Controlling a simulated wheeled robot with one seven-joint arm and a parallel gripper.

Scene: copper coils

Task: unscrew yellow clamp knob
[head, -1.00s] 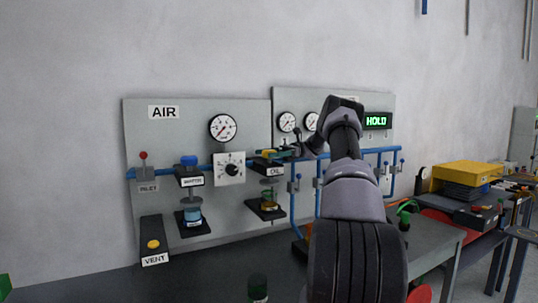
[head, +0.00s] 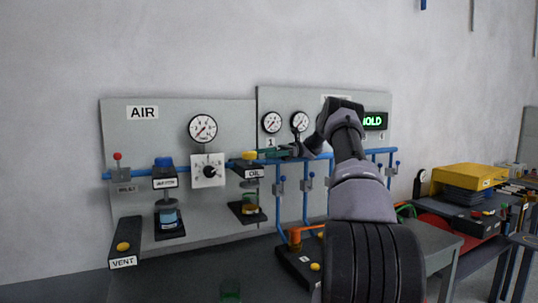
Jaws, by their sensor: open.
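A yellow knob (head: 315,267) sits low on a dark base on the bench, beside an orange clamp-like part (head: 296,236). A yellow top (head: 250,155) also shows on the OIL unit (head: 254,173) on the wall panel. I cannot tell for certain which is the clamp knob. My gripper (head: 276,153) is open, at the end of my bent arm, in front of the panel just right of the OIL unit. It is small and dark here, and whether it touches the unit is unclear. It is well above the low yellow knob. My arm hides part of the bench and panel.
Blue pipes (head: 280,205) run below the gauges. A yellow case (head: 468,176) stands at right. The bench front is mostly clear.

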